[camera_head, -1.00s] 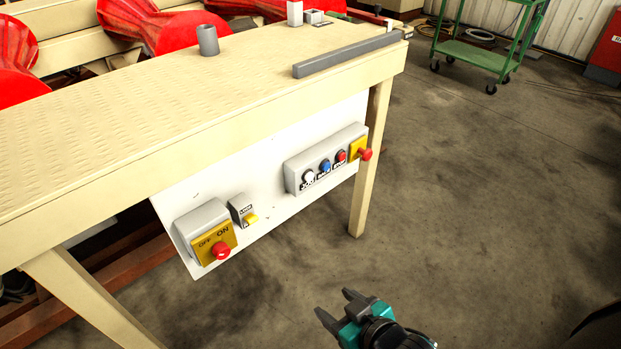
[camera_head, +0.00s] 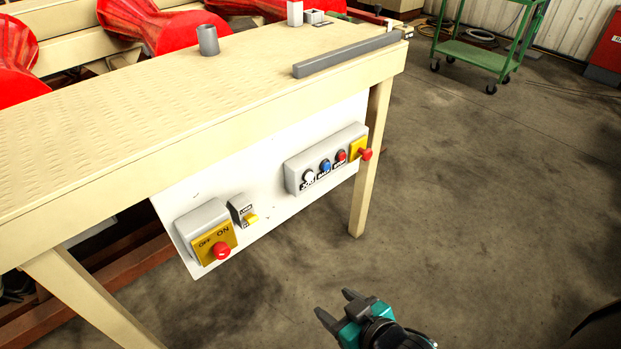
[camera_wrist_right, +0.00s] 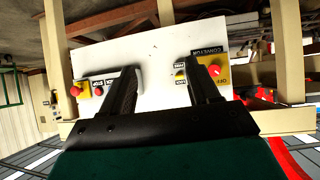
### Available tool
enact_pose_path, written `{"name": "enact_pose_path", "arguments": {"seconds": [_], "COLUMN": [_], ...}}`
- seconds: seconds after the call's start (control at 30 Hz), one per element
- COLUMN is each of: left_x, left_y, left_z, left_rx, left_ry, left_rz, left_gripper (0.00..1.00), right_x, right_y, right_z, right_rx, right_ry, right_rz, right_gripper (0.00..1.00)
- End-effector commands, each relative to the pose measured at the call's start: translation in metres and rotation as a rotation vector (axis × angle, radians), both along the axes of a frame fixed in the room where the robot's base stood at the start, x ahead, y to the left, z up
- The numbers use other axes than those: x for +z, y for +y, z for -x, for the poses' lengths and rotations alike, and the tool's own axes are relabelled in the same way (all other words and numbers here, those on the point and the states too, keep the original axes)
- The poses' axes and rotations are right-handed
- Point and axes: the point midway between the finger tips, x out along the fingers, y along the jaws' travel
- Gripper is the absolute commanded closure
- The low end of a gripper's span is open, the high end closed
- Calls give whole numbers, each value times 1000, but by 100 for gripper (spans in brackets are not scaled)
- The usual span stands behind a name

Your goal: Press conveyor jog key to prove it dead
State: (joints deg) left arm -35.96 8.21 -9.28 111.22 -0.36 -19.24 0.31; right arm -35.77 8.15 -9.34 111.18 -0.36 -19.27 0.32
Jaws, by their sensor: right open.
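The jog key is the white round button (camera_head: 309,177) above a "JOG" label on the grey control box (camera_head: 292,180), fixed to the white panel (camera_head: 265,205) under the table. A blue and a red button sit beside it. My right gripper (camera_head: 332,303) is open and empty, low in front of the panel and well apart from the box. The right wrist view shows the panel upside down beyond the open fingers (camera_wrist_right: 163,72). One finger there covers part of the control box, and I cannot make out the jog key. My left gripper is not in view.
A red mushroom button (camera_head: 365,154) on a yellow plate sits at the box's right end. A yellow ON/OFF switch (camera_head: 222,250) with a red knob and a small yellow lever (camera_head: 252,218) are lower left. A table leg (camera_head: 369,165) stands right. The floor around my right gripper is clear.

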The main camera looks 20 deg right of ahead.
Motion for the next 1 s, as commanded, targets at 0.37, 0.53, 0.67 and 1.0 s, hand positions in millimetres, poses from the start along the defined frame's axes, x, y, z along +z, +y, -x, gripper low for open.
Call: {"name": "enact_pose_path", "arguments": {"seconds": [0.37, 0.53, 0.67, 1.0], "left_x": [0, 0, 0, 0], "left_y": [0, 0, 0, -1], "left_z": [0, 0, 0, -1], "left_rx": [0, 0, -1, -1], "left_ry": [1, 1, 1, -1], "left_rz": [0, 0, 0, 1], "left_gripper": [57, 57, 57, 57], "right_x": [0, 0, 0, 0], "right_y": [0, 0, 0, 0], "right_z": [0, 0, 0, 0], "right_rx": [0, 0, 0, 1], "right_ry": [0, 0, 0, 0], "right_rz": [0, 0, 0, 1], "right_gripper": [72, 88, 100, 100]}}
